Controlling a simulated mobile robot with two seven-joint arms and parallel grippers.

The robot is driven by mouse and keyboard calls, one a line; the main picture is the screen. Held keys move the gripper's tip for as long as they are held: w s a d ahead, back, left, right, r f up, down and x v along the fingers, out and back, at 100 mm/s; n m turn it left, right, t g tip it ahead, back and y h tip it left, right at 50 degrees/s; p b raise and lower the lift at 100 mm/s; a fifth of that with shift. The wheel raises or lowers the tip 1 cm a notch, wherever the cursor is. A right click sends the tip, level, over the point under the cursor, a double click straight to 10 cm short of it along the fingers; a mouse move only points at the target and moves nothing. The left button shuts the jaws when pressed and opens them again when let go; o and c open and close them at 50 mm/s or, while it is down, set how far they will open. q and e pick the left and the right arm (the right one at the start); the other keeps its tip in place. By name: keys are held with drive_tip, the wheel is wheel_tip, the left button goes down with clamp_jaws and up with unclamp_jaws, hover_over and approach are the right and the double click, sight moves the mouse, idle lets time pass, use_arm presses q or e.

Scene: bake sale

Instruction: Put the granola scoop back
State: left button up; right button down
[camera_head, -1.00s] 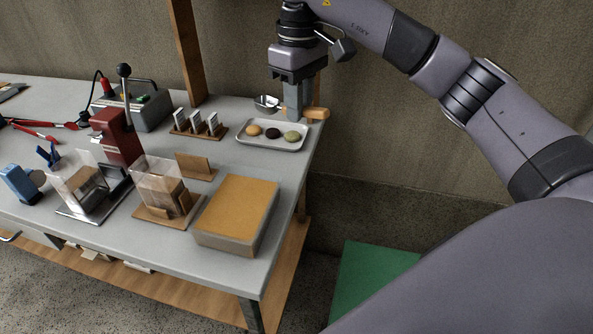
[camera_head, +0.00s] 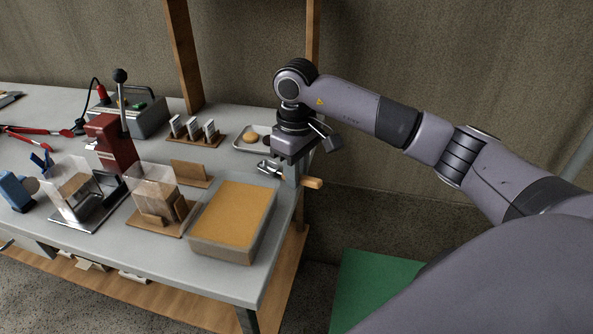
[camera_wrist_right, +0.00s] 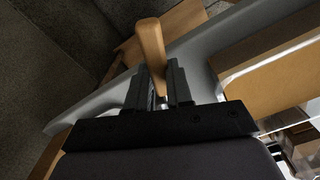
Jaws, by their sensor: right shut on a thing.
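The granola scoop (camera_head: 312,183) has a wooden handle and a metal bowl. My right gripper (camera_head: 290,180) is shut on it, with the handle sticking out to the right and the bowl to the left. In the right wrist view the wooden handle (camera_wrist_right: 151,45) shows beyond the fingers of my right gripper (camera_wrist_right: 160,85). The scoop is held near the table's right edge, behind the granola tub (camera_head: 234,215). The tub is a grey box filled with golden-brown granola. My left gripper is not in view.
A tray of cookies (camera_head: 243,147) stands behind my right gripper, partly hidden by it. A small wooden stand (camera_head: 190,174) and a clear bag holder (camera_head: 152,190) are left of the tub. A card rack (camera_head: 196,134) and a red press (camera_head: 111,141) stand farther left.

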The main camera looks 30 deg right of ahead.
drive_tip(key=shift+f, duration=0.15)
drive_tip(key=c, duration=1)
unclamp_jaws()
drive_tip(key=shift+r, duration=0.35)
wheel_tip(320, 180, up, 12)
drive_tip(key=shift+f+p, duration=0.1)
drive_tip(key=shift+p, duration=0.2)
